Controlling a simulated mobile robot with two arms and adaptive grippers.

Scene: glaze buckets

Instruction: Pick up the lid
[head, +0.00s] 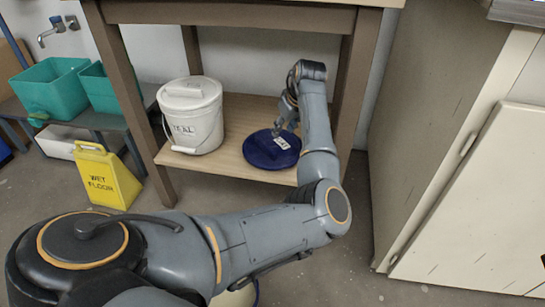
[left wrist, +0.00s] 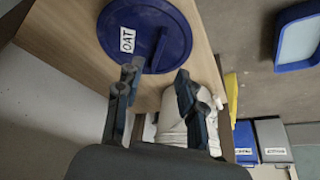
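A round dark blue lid (head: 262,153) lies flat on the lower wooden shelf, right of the white bucket. In the left wrist view the lid (left wrist: 118,22) shows a raised bar handle and a white label reading OAT. My left gripper (head: 286,116) is over the far part of the lid in the head view, hiding some of it. In the left wrist view my left gripper (left wrist: 158,84) has its fingers spread with nothing between them. Its tips are close to the lid's edge near the bar; I cannot tell the exact gap. My right gripper is not in view.
A white lidded bucket (head: 193,128) stands close left of the lid. The shelf (head: 235,112) sits between table legs (head: 355,75) under a tabletop. A yellow wet-floor sign (head: 105,177) and green tubs (head: 52,88) are left; a pale cabinet (head: 480,210) is right.

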